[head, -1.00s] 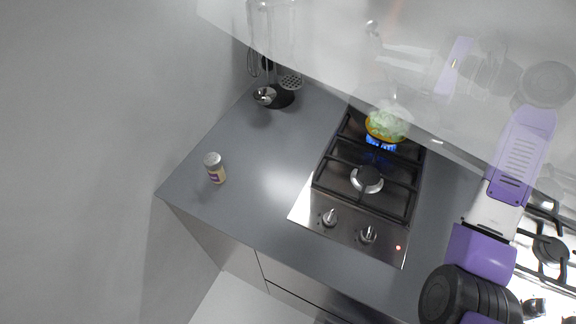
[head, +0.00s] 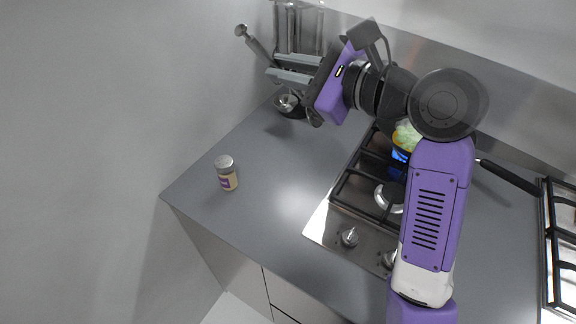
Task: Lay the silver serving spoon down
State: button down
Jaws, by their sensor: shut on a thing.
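My gripper (head: 291,68) is at the upper middle of the head view, above the back left corner of the counter. Its two grey fingers are shut on a slim silver-grey utensil, which I take to be the silver serving spoon (head: 256,45). Its visible part slants up and left from the fingers to a rounded end. The rest is hidden at the fingers, so I cannot see its bowl clearly. The grey counter (head: 250,150) lies below, and the spoon appears held above it.
Upright utensils (head: 300,28) and a round silver ladle-like piece (head: 287,103) stand by the back wall, close to my gripper. A lidded jar (head: 226,173) stands at the left. Counter between jar and hob is clear.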

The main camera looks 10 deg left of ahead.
notch_tip(320, 180, down, 18)
jog(key=shift+r, duration=0.15)
dwell(0.3)
jog(key=c, duration=1.4)
grip_release()
jog(key=shift+c, duration=0.2)
jog(key=v, duration=1.2)
jog(key=shift+b, duration=0.4)
